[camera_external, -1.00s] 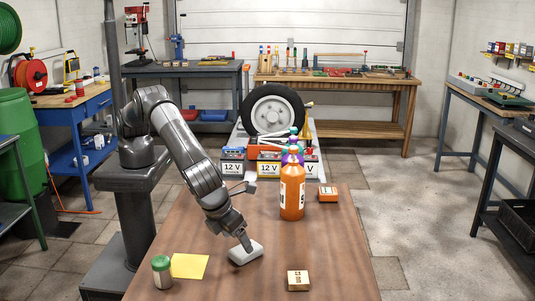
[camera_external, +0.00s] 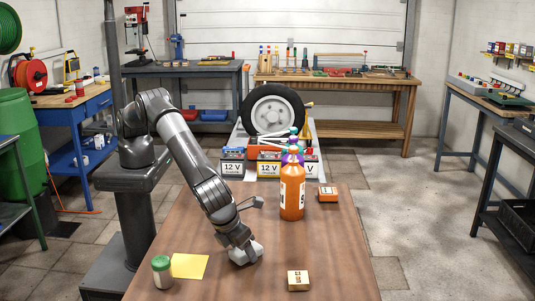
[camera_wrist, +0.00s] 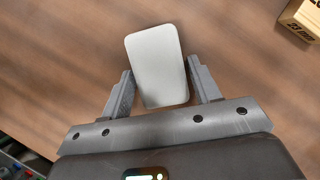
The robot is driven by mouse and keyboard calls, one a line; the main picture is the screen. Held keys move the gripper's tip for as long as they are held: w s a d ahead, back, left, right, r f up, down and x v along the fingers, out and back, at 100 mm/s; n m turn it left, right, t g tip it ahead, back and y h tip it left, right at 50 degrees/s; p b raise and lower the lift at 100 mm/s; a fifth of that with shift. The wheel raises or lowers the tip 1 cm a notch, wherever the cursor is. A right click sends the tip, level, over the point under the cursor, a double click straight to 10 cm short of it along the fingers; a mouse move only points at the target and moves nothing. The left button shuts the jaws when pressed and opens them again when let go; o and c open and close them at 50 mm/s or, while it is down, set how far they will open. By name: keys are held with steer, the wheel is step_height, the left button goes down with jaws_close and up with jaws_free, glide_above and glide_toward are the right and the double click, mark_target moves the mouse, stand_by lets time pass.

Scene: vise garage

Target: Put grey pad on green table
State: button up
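The grey pad (camera_wrist: 158,62) is a pale rounded block. In the wrist view it lies between the two fingers of my gripper (camera_wrist: 160,66), with narrow gaps beside it. In the outside view the pad (camera_external: 250,254) rests on the brown wooden table, partly hidden by my gripper (camera_external: 243,246), which is down at it. My gripper looks open around the pad. A table with a greenish frame (camera_external: 24,207) stands at the left edge beside a green barrel; its top is mostly cut off, so I cannot tell if it is the green table.
On the wooden table (camera_external: 330,262) are a green-capped jar (camera_external: 161,273), a yellow sheet (camera_external: 190,265), a small tan box (camera_external: 298,281), an orange bottle (camera_external: 292,190) and an orange box (camera_external: 328,197). Batteries (camera_external: 270,164) and a wheel (camera_external: 272,111) stand behind.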

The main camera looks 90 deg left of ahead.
steer(key=c, duration=0.7)
steer(key=shift+r, duration=0.1)
steer(key=shift+r, duration=0.45)
steer(key=v, duration=0.3)
steer(key=shift+s+a+r, duration=0.1)
steer(key=shift+a+r, duration=0.15)
steer(key=shift+r, duration=0.2)
steer(key=s+r, duration=0.2)
steer(key=s, duration=0.1)
steer(key=s+d+r, duration=0.1)
steer(key=s+r, duration=0.1)
steer(key=s, duration=0.2)
steer(key=s+d+r, duration=0.1)
steer(key=s+r, duration=0.1)
steer(key=s, duration=0.1)
steer(key=shift+s+d+r, duration=0.15)
